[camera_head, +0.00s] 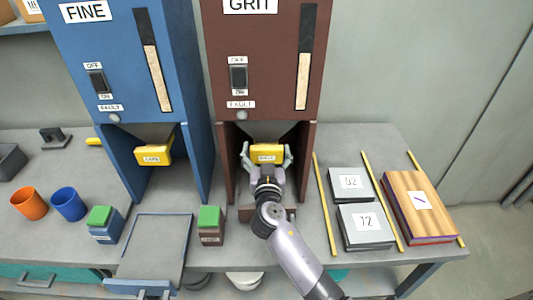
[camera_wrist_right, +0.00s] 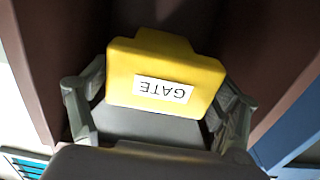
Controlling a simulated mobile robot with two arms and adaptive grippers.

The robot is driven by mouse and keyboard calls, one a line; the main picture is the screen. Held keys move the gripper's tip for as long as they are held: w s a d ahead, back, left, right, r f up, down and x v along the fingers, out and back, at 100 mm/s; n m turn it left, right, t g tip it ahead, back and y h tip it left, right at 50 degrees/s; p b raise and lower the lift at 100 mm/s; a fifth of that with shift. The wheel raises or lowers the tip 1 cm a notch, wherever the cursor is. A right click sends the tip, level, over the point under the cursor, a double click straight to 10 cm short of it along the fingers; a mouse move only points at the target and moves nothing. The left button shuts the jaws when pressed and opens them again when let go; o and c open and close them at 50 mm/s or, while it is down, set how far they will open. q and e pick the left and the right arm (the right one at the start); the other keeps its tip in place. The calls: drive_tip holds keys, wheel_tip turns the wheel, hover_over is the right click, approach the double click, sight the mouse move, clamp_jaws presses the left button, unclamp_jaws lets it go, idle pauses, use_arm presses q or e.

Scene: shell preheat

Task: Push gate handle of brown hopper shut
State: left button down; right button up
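The brown hopper (camera_head: 262,60) marked GRIT stands in the middle of the head view. Its yellow gate handle (camera_head: 267,153) shows under the body, between the side panels. In the right wrist view the handle (camera_wrist_right: 165,80) fills the middle, with its GATE label upside down. My right gripper (camera_head: 267,158) is at the handle, its fingers spread to either side of it. In the wrist view the fingers (camera_wrist_right: 160,105) lie close along both edges of the handle; I cannot tell whether they press on it. My left gripper is not in view.
The blue FINE hopper (camera_head: 125,60) with its own yellow handle (camera_head: 153,155) stands to the left. A green-topped brown block (camera_head: 210,232) and a grey tray (camera_head: 155,245) are in front.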

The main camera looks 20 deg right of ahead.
drive_tip(key=shift+o, duration=1.2)
drive_tip(key=shift+s+a+f, duration=0.15)
drive_tip(key=shift+s, duration=0.25)
drive_tip(key=v, duration=1.1)
drive_tip(key=shift+s, duration=0.15)
